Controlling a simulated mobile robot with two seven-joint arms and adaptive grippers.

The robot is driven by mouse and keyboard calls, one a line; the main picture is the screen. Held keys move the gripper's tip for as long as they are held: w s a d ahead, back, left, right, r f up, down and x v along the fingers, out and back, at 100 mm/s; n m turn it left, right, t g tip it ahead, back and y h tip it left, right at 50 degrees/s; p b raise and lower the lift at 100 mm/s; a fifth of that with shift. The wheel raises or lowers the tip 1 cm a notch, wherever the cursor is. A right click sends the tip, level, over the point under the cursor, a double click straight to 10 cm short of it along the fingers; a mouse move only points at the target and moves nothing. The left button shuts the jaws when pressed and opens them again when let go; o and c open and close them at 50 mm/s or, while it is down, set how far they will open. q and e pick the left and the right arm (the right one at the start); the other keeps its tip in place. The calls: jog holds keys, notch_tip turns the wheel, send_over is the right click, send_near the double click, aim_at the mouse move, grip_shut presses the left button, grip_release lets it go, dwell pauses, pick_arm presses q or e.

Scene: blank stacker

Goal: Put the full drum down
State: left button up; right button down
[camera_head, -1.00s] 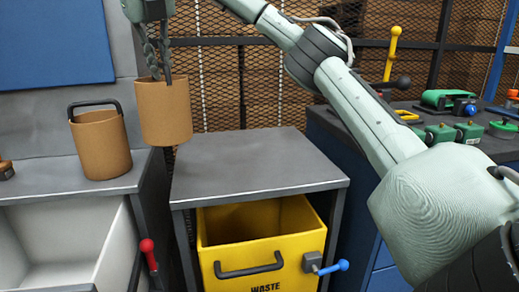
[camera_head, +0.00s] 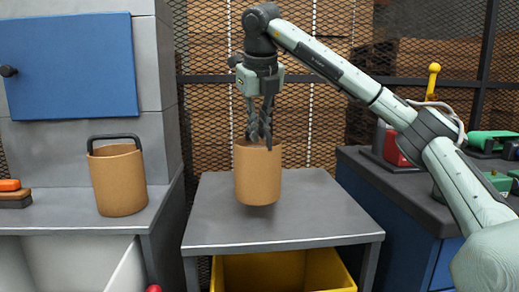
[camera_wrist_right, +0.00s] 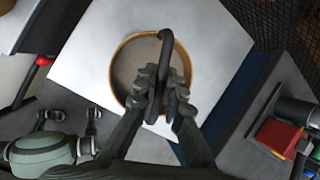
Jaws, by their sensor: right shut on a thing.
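A brown drum (camera_head: 258,178) hangs upright from my right gripper (camera_head: 259,138) over the middle of the grey table. A dark shadow lies right under it, and a small gap seems to show. In the right wrist view the fingers (camera_wrist_right: 161,100) are shut on the drum's dark arched handle (camera_wrist_right: 165,52). The drum's round rim (camera_wrist_right: 116,62) shows there, with grey-brown stuff inside. A second brown drum (camera_head: 118,182) with its handle up stands on the grey counter at the left.
The grey table top (camera_head: 325,215) is clear around the held drum. A yellow bin (camera_head: 285,272) sits beneath it. A blue cabinet (camera_head: 385,200) with green and red items stands at the right. A mesh wall (camera_head: 215,110) is behind.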

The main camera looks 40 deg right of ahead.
aim_at(259, 146)
notch_tip(259, 146, down, 3)
jog(key=shift+d+f, duration=0.1)
jog(key=shift+f, duration=0.4)
pick_arm(q)
jog(key=shift+s+r, duration=0.1)
jog(key=shift+r, duration=0.35)
pick_arm(e)
jog(key=shift+f, duration=0.1)
jog(key=c, duration=1.6)
grip_release()
pick_arm(q)
jog(key=shift+d, duration=0.1)
